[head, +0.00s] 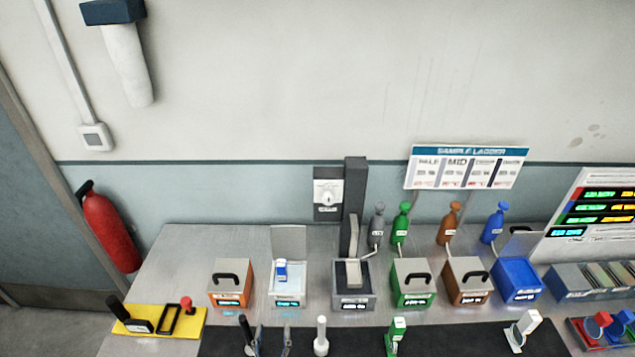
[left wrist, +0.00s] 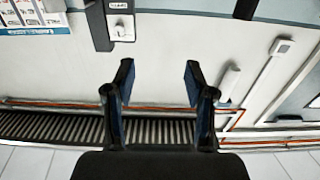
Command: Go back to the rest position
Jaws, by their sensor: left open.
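My left gripper (head: 273,336) shows at the bottom edge of the head view, in front of the open-lidded white box (head: 287,289). Only its fingertips show; the arm behind them is out of the picture. In the left wrist view the left gripper (left wrist: 158,80) has its two dark, blue-padded fingers spread wide. Nothing is between them, and the wall and floor lie beyond. My right gripper is not in view.
A metal bench (head: 185,262) holds a row of coloured boxes, including an orange one (head: 231,284) and a blue one (head: 516,280). Several small upright items stand on a dark mat (head: 450,340). A yellow tray (head: 185,323) is at left. A red extinguisher (head: 108,232) hangs beyond.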

